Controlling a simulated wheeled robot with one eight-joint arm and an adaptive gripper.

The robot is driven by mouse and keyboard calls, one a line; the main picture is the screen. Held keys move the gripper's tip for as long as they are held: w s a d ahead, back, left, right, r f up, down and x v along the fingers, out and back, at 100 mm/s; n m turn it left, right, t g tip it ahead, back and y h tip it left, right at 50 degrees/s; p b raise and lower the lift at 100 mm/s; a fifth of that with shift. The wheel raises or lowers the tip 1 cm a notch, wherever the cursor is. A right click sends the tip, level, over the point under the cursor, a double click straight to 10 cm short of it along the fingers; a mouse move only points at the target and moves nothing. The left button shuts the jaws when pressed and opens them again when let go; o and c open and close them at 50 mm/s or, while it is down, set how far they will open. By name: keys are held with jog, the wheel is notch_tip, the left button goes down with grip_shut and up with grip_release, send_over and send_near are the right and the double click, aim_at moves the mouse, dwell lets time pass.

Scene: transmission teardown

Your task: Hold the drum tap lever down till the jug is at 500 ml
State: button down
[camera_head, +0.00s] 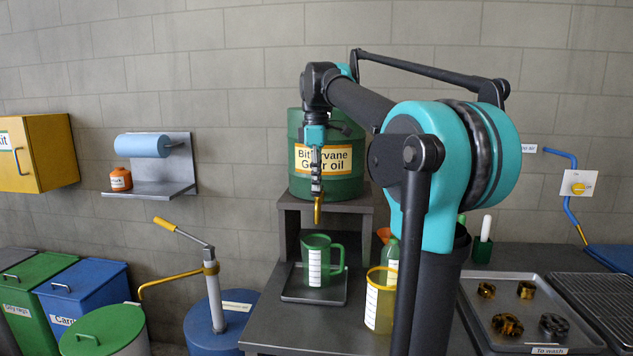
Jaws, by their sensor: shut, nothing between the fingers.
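The green drum (352,180) labelled gear oil stands on a raised grey stand, partly behind my arm. Its brass tap spout (318,211) points down at the front. The green jug (318,262), with a white scale strip, stands upright on a dark tray (313,296) below the spout. I cannot make out an oil level in it or a stream from the spout. My gripper (316,188) points down in front of the drum, right at the top of the tap, shut and empty. It hides the lever, so I cannot tell whether they touch.
A yellow-rimmed clear jug (380,305) stands on the bench right of the tray, close to my arm. A green bottle is partly hidden behind my arm. A tray of gears (540,343) lies at the right. A blue drum with a hand pump (212,300) stands left of the bench.

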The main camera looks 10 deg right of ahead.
jog(key=shift+s+a+f+t+h, duration=0.1)
jog(key=shift+s+f+t+h, duration=0.25)
jog(key=shift+f+t, duration=0.45)
jog(key=shift+s+f+t, duration=0.1)
jog(key=shift+f+t, duration=0.2)
jog(key=shift+f, duration=0.05)
dwell(6.8)
